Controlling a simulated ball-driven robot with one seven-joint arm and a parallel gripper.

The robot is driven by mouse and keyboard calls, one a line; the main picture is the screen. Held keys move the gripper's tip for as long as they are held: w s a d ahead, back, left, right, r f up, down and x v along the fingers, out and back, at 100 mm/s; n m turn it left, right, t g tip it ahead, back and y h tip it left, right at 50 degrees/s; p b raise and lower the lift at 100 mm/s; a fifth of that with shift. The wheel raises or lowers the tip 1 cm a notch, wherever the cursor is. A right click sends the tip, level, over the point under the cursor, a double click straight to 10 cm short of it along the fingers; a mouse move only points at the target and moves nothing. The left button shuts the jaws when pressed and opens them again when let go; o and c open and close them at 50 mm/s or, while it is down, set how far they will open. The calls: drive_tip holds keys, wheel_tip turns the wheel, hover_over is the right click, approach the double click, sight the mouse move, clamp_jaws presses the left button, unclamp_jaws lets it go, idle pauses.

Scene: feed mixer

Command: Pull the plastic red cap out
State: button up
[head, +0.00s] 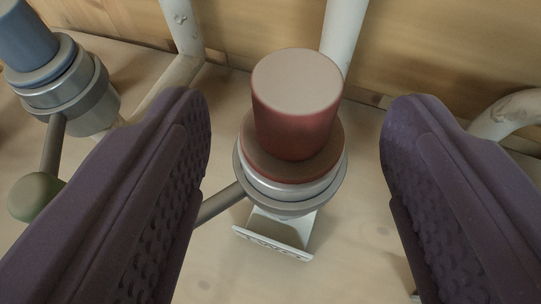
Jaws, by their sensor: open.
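The red cap (296,115) stands upright near the middle of the head view. It has a pale top face and a wider reddish flange at its base. It sits in a grey metal coupling (290,195). My gripper (297,120) is open, with one purple finger left of the cap and one right of it. Both fingers are apart from the cap, with a clear gap on each side. The cap's far side is hidden.
A similar coupling with a blue cap (26,38) stands at the upper left. A lever with a green knob (35,197) hangs below it. White pipes (343,32) run behind, in front of a wooden wall (440,40). A metal bracket (272,238) sits below the red cap's coupling.

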sight(297, 48)
drive_tip(key=b+x, duration=0.1)
drive_tip(key=x, duration=0.4)
drive_tip(key=shift+w+f, duration=0.15)
drive_tip(key=shift+w, duration=0.25)
clamp_jaws()
drive_tip(key=shift+r+p, duration=0.6)
drive_tip(key=shift+r, duration=0.5)
drive_tip(key=shift+r, duration=0.1)
drive_tip(key=shift+r+p, duration=1.75)
drive_tip(key=shift+r, duration=0.6)
